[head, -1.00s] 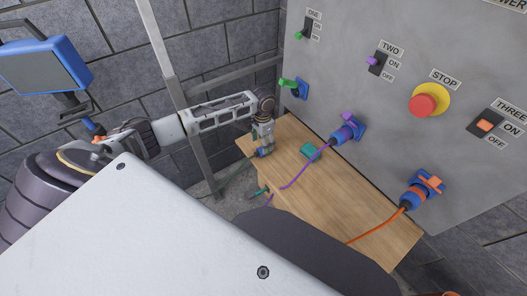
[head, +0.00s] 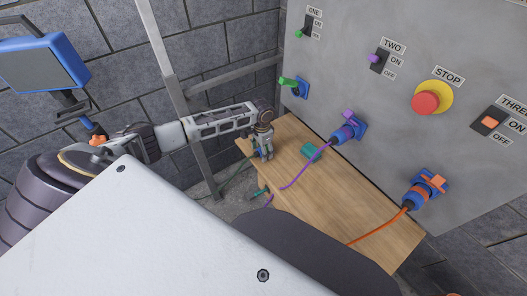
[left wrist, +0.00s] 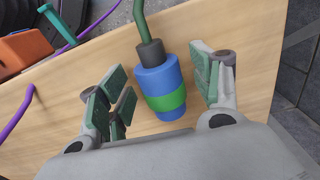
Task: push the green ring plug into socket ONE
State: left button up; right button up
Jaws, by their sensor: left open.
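The green ring plug, a blue cylinder with a green band, lies on the wooden table in the left wrist view (left wrist: 163,88). Its grey collar and green cable point to the top of that view. My left gripper (left wrist: 160,95) is open, one finger on each side of the plug, with visible gaps. In the head view my left gripper (head: 263,149) is low over the table's back-left end and mostly hides the plug. Socket ONE (head: 299,88), blue with a raised green lid, is on the grey panel above and right of the gripper. My right gripper is not in view.
Purple plug (head: 343,132) and orange plug (head: 419,193) sit in the other panel sockets, their cables crossing the wooden table (head: 345,200). A teal object (head: 311,151) lies on the table near the panel. A metal post (head: 180,95) stands behind my left arm.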

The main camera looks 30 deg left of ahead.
pick_arm(q)
jog(key=c, duration=1.1)
jog(key=shift+o, duration=0.2)
jog(key=shift+r, duration=0.2)
jog(key=shift+r, duration=0.55)
notch_tip(320, 180, up, 7)
jog(key=shift+r+p, duration=0.15)
jog(key=shift+p, duration=0.8)
jog(key=shift+r, duration=0.65)
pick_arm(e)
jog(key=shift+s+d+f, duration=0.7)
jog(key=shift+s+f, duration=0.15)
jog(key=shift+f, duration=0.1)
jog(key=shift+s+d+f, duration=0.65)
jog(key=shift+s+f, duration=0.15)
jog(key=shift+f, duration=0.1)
pick_arm(q)
jog(key=shift+d, duration=0.1)
